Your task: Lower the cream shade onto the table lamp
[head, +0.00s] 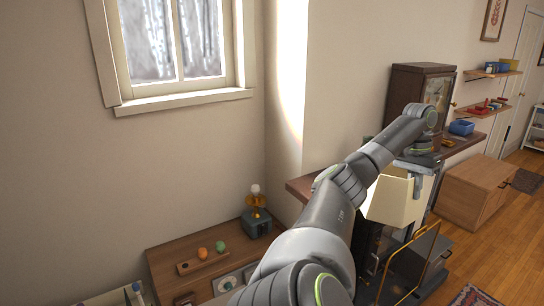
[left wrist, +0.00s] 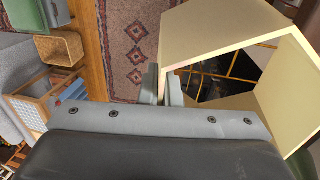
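The cream shade (head: 393,203) hangs below my left gripper (head: 416,167) at the right of the head view, in front of the fireplace. In the left wrist view the shade (left wrist: 215,40) shows as an open angular shell. My left gripper (left wrist: 163,86) is shut on one edge of its wall. The table lamp (head: 257,203) has a bare white bulb and an amber body. It stands on a dark block at the back right of the low wooden cabinet, well left of the shade. My right gripper is not in view.
The low cabinet (head: 165,262) also bears a wooden holder (head: 202,262) with orange and green balls, and frames. A mantel (head: 298,187) with a dark clock (head: 422,88) lies behind my arm. A gold-framed fire screen (head: 412,266) stands below the shade.

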